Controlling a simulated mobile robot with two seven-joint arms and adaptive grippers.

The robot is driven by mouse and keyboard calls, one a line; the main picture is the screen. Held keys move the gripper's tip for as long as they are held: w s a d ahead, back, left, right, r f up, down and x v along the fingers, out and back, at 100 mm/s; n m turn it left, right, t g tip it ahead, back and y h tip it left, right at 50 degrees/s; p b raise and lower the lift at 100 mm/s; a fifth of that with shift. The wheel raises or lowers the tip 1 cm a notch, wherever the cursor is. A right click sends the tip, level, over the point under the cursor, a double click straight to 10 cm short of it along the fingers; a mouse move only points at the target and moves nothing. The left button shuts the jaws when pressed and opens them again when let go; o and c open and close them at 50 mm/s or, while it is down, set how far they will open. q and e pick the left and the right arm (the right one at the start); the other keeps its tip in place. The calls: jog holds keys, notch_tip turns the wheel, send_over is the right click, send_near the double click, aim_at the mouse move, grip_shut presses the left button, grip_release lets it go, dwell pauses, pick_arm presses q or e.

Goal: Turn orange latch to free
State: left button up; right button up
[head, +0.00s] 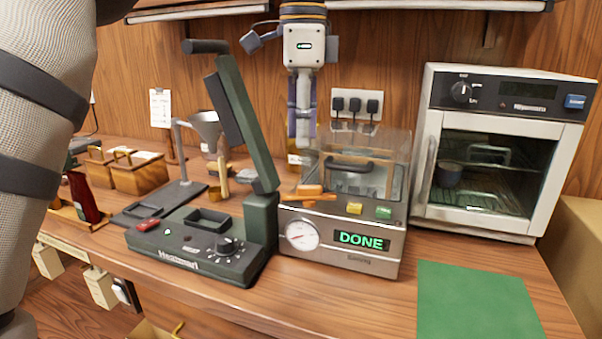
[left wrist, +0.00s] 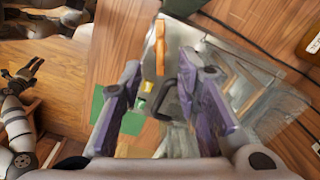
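The orange latch (head: 308,192) lies along the upper front left edge of a steel machine (head: 372,262) with a clear, closed lid and a green DONE display. In the left wrist view the latch (left wrist: 159,46) shows as an orange bar between the fingertips in the picture. My left gripper (head: 302,140) points down above and behind the latch, apart from it. Its purple fingers are spread and empty in the left wrist view (left wrist: 160,65). A dark gripper, apparently my right one (left wrist: 24,76), shows at the left of that view; its opening is unclear.
A dark press (head: 200,240) with a raised arm (head: 243,125) stands close left of the machine. Yellow (head: 354,208) and green (head: 383,212) buttons sit right of the latch. A white oven (head: 500,150) stands right. A green mat (head: 475,300) lies bare in front.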

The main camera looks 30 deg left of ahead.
aim_at(302, 185)
pick_arm(q)
notch_tip(302, 185, down, 10)
jog(key=shift+r+p, duration=0.2)
jog(key=shift+p, duration=0.2)
jog(key=shift+c, duration=0.6)
grip_shut()
